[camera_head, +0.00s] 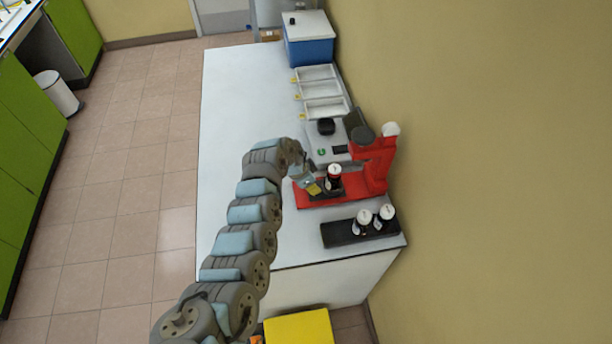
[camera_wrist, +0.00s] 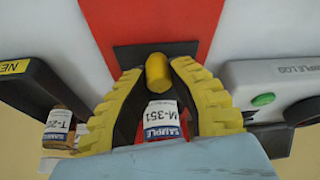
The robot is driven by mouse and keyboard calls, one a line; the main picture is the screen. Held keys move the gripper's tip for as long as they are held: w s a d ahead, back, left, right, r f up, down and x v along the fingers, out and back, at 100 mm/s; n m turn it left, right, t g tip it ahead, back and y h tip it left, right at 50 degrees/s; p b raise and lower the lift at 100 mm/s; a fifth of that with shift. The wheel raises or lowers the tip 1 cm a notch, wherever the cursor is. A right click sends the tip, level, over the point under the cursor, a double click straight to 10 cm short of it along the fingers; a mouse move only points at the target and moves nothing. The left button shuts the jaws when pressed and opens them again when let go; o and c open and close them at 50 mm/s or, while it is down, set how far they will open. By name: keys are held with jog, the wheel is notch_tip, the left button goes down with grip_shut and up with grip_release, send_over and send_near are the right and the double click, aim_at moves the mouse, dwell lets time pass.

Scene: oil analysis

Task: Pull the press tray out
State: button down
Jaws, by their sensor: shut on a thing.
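The press is a red machine (camera_head: 376,166) on the right side of the white bench. Its dark tray (camera_wrist: 127,57) lies over the red base, and a yellow round knob (camera_wrist: 157,71) stands out from it in the wrist view. My gripper (camera_head: 314,187) is at the tray's front side. Its yellow fingers (camera_wrist: 157,76) are shut on the knob, one on each side.
A black rack (camera_head: 345,232) with two jars stands near the bench's front edge. A white device with a green button (camera_wrist: 264,99) is on the press's other side. White trays (camera_head: 322,90) and a blue box (camera_head: 308,40) stand farther back. The bench's left part (camera_head: 235,110) is clear.

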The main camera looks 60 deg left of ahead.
aim_at(303, 192)
jog(key=shift+s+a+f, duration=0.1)
jog(key=shift+s+a, duration=0.1)
jog(key=shift+s, duration=0.3)
jog(key=shift+s+a+f, duration=0.1)
jog(key=shift+s+a, duration=0.05)
jog(key=shift+s, duration=0.35)
jog(key=shift+s+a+r, duration=0.1)
jog(key=shift+s+a, duration=0.1)
jog(key=shift+s, duration=0.3)
jog(key=shift+s+a, duration=0.15)
jog(key=shift+s, duration=0.35)
jog(key=c, duration=0.9)
grip_release()
jog(key=shift+s+a, duration=0.1)
jog(key=shift+s, duration=0.1)
jog(key=shift+w, duration=0.1)
jog(key=shift+r, duration=0.1)
jog(key=shift+r, duration=0.4)
jog(key=shift+v, duration=5.6)
